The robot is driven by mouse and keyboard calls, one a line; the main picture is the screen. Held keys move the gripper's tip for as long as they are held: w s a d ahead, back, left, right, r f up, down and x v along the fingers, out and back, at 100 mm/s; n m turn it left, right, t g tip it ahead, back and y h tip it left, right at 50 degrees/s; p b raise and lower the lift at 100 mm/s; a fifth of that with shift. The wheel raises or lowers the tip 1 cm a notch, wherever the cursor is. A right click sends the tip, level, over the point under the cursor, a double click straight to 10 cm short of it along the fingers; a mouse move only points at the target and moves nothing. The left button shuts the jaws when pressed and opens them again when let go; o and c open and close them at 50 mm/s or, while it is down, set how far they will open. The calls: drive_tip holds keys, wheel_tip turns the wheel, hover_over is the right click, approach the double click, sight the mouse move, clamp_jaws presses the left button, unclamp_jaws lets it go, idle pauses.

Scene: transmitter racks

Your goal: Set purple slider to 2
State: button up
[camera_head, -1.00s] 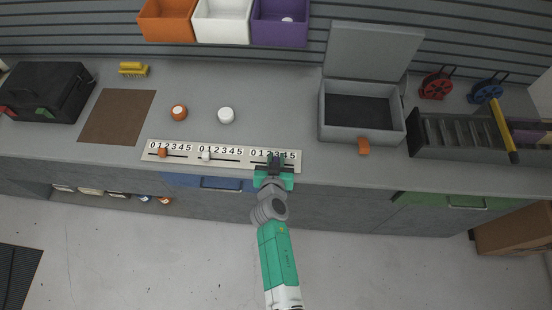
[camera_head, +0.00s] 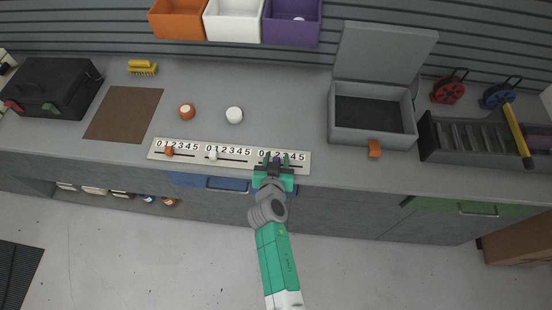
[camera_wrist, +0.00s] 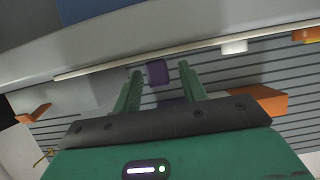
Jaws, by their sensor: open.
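The slider panel (camera_head: 183,155) is a pale strip along the counter's front edge with three slots, each numbered 0 to 5. The purple slider knob (camera_wrist: 158,72) shows in the wrist view between my fingertips, with visible gaps on both sides. My gripper (camera_wrist: 158,78) has two green fingers spread apart and holds nothing. In the head view my gripper (camera_head: 276,160) is at the right-hand scale and covers part of its slot and numbers, so I cannot read the purple knob's setting. The orange knob (camera_head: 169,151) and the white knob (camera_head: 213,155) sit near the left of their slots.
An orange round object (camera_head: 187,111) and a white one (camera_head: 234,115) stand behind the panel. A grey open-lidded box (camera_head: 372,137) stands to the right. Orange, white and purple bins (camera_head: 291,30) hang on the back wall. The counter just behind the right-hand scale is clear.

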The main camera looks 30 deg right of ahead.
drive_tip(key=p+v, duration=0.1)
drive_tip(key=v, duration=0.6)
drive_tip(key=shift+s, duration=0.25)
drive_tip(key=shift+a+r, duration=0.15)
